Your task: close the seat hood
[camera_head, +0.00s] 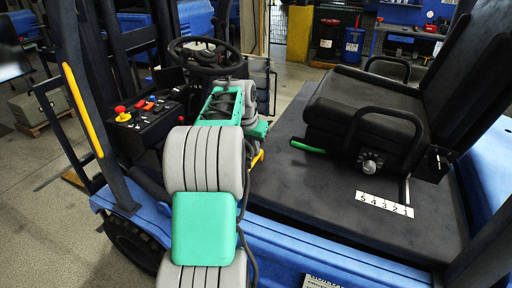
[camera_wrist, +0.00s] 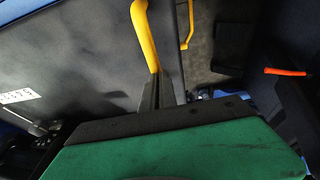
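The seat hood (camera_head: 290,185) is a broad dark panel on the blue truck body. It carries the black seat (camera_head: 365,105) and a white number label (camera_head: 384,204). It looks roughly level; I cannot tell whether a gap is left under its edge. In the wrist view the hood's dark surface (camera_wrist: 80,60) fills the left side. A yellow bar (camera_wrist: 145,35) runs from the top to my gripper (camera_wrist: 165,92), whose dark fingers show beyond the green housing. The fingers appear to meet the bar, but their tips are partly hidden, so a grip is not clear.
The steering wheel (camera_head: 206,57) and a control panel (camera_head: 146,115) with a red knob stand beyond my arm. An orange lever (camera_wrist: 285,71) shows at right in the wrist view. Open floor (camera_head: 40,215) lies at left.

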